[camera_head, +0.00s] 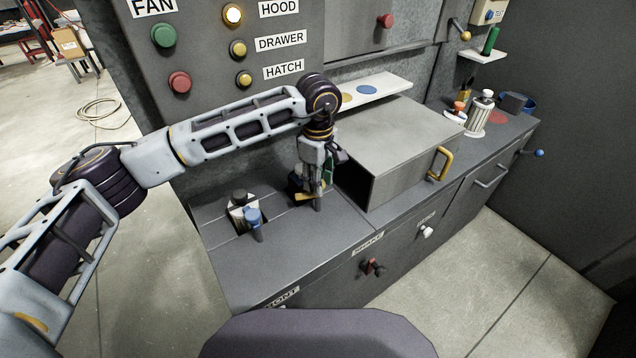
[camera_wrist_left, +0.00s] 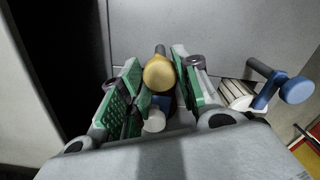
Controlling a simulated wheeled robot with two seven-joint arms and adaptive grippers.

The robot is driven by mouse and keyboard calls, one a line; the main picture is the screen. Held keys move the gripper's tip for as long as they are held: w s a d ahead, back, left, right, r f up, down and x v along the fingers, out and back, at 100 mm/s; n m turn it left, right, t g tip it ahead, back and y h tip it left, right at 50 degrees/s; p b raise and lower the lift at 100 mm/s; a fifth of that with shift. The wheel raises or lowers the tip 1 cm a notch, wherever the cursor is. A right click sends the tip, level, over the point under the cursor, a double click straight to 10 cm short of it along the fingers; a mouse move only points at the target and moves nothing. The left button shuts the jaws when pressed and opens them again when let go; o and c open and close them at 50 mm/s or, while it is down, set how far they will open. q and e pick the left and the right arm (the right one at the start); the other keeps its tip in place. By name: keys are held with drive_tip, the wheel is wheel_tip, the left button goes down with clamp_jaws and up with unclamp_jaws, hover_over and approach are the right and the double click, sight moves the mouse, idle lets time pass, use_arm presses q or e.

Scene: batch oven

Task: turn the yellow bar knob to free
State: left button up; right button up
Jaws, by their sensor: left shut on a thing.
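My left gripper (camera_head: 312,198) reaches down to the counter top just left of the grey box-shaped housing. In the left wrist view the green finger pads of my left gripper (camera_wrist_left: 157,85) stand on both sides of the yellow knob (camera_wrist_left: 160,72), and the gripper is shut on it. The knob shows there as a rounded yellow end. In the head view only a small yellow piece of the knob (camera_head: 303,196) shows beside the fingers, the rest being hidden. I cannot read its position marking. My right gripper is not in view.
A blue-ended lever (camera_head: 253,216) stands left of my gripper and also shows in the wrist view (camera_wrist_left: 297,90). The grey housing (camera_head: 400,140) with a yellow handle (camera_head: 440,163) stands close on the right. A button panel (camera_head: 205,60) rises behind my arm.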

use_arm(q)
drive_tip(key=n+b, duration=0.1)
drive_tip(key=n, duration=0.1)
drive_tip(key=shift+n, duration=0.4)
drive_tip(key=shift+n+b, duration=0.4)
drive_tip(key=shift+n, duration=0.5)
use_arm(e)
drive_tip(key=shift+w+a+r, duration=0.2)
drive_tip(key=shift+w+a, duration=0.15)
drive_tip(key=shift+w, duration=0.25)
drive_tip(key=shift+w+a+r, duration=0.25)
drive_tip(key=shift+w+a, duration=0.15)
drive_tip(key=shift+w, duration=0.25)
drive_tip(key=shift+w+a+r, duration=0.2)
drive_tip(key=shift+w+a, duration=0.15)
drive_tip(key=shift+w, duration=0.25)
use_arm(q)
drive_tip(key=o, duration=1)
drive_tip(key=shift+r, duration=6)
drive_tip(key=shift+r, duration=0.2)
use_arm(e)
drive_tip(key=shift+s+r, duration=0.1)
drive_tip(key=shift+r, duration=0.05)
